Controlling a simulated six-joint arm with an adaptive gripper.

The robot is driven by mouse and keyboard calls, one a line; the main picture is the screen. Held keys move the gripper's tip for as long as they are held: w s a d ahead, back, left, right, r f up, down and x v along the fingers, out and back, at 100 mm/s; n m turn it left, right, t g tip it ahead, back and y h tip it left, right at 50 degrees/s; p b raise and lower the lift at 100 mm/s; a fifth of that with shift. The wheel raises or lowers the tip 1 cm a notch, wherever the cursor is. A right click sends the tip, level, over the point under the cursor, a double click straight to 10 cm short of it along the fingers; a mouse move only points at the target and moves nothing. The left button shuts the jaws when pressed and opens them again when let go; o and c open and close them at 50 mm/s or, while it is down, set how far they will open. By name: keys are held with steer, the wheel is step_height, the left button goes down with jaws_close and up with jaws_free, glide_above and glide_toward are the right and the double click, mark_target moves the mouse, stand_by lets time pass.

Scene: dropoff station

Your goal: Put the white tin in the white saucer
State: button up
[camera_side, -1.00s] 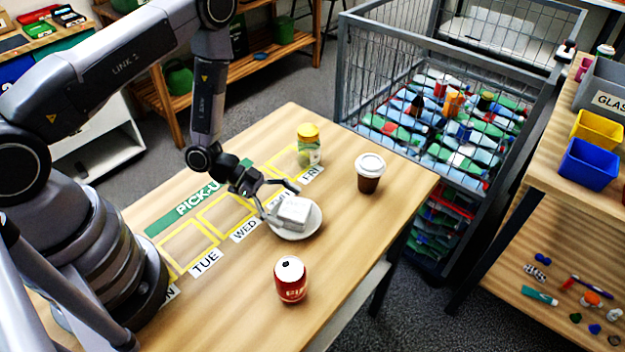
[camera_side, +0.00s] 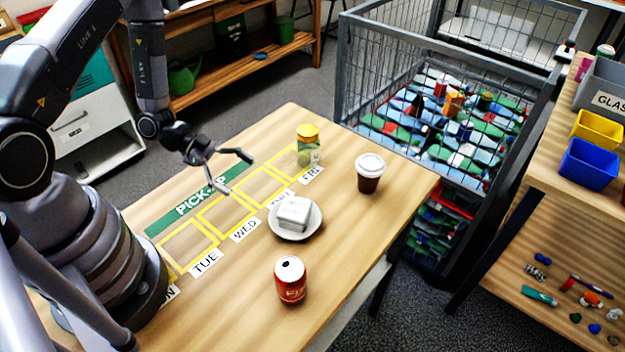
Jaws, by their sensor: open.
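The white tin (camera_side: 293,212) is a small box-like tin. It rests in the round white saucer (camera_side: 295,235) on the wooden table, with the saucer's rim showing around it. My gripper (camera_side: 238,173) is open and empty. It is up and to the left of the saucer in the picture, apart from the tin, above the green pick-up strip.
A red can (camera_side: 290,280) stands in front of the saucer. A lidded coffee cup (camera_side: 369,173) stands to the right, and a yellow-lidded jar (camera_side: 308,146) behind. The table (camera_side: 355,235) is clear between them. A full wire cart (camera_side: 440,120) stands beyond the table's right edge.

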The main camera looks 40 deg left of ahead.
steer(key=w+a+r+n+t+y, duration=0.2)
steer(key=w+a+r+y, duration=0.6)
steer(key=r, duration=0.1)
steer(key=s+a+r+n+y, duration=0.1)
steer(key=a+r+n+y, duration=0.15)
steer(key=r, duration=0.35)
steer(key=s+a+r+n+y, duration=0.1)
steer(key=r+n+y, duration=0.15)
steer(key=r, duration=0.45)
steer(key=s+d+r+n, duration=0.2)
steer(key=s+r, duration=0.1)
steer(key=s, duration=0.4)
steer(key=s+d+r+n, duration=0.2)
steer(key=s+d+r, duration=0.1)
steer(key=s, duration=0.4)
steer(key=s+d+r+n+h, duration=0.1)
steer(key=s+d+r+n, duration=0.1)
steer(key=s+r, duration=0.3)
steer(key=shift+s+d+n+g, duration=0.4)
steer(key=shift+s+n, duration=0.1)
steer(key=shift+s, duration=0.45)
